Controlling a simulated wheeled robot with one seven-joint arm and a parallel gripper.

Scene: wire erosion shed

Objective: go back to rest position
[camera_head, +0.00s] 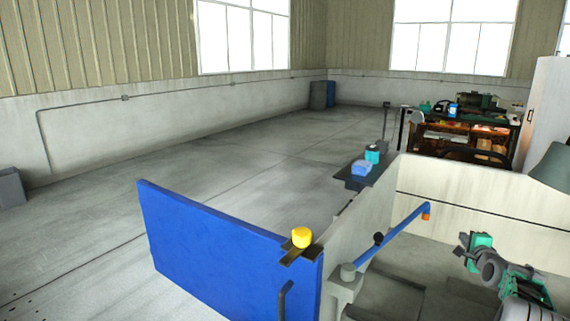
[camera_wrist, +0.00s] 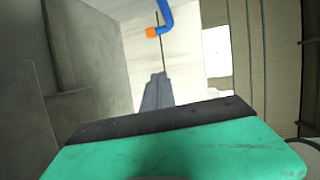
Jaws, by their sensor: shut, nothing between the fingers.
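The task names no object, only my own arm. My gripper (camera_head: 464,241) shows at the lower right of the head view, at the end of my grey and green arm. It is in open air above the floor of the pale-walled bay, with nothing held. In the wrist view its green and dark body (camera_wrist: 165,122) fills the lower part, and the fingers look closed together.
In the head view the blue pipe (camera_head: 405,228) reaches across the bay, left of my gripper. A blue panel (camera_head: 220,250) with a yellow knob (camera_head: 301,237) stands at front left. A cluttered workbench (camera_head: 455,140) is at the back right. The floor at left is wide and clear.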

